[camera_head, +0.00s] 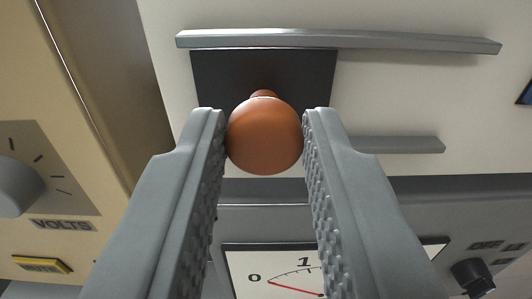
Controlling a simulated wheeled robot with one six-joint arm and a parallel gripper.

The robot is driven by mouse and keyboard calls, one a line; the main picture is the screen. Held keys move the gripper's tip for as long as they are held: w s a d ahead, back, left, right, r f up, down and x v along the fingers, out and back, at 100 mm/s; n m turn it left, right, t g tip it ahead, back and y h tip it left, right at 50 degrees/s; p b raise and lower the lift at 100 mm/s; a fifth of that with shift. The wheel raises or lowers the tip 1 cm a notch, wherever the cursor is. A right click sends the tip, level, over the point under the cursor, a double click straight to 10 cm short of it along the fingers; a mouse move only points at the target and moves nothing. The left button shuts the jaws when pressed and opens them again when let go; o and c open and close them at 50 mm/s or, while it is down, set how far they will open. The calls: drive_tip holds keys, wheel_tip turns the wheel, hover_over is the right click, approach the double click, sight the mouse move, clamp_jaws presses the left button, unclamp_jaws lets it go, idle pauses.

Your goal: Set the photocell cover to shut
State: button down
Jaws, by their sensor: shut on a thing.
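The photocell cover (212,80) is a dark, nearly black plate between an upper and a lower grey rail on a cream panel. An orange-brown ball knob (264,135) stands out from it on a short stem. My gripper (264,138) is shut on the knob, one finger on each side. The cover sits toward the left end of the rails. The fingers hide part of the lower rail and the cover's lower edge. I cannot see what lies behind the cover.
The upper rail (400,42) and lower rail (405,145) run on to the right, with bare panel between them. Below are a dial meter (290,275) and a black knob (472,277). At left, a cream cabinet carries a grey knob (18,187) and a VOLTS label (62,225).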

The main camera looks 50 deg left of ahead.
drive_tip(key=shift+f, duration=0.1)
drive_tip(key=c, duration=1.2)
unclamp_jaws()
drive_tip(key=shift+s+a, duration=0.15)
drive_tip(key=v, duration=1.7)
drive_tip(key=shift+s, duration=0.15)
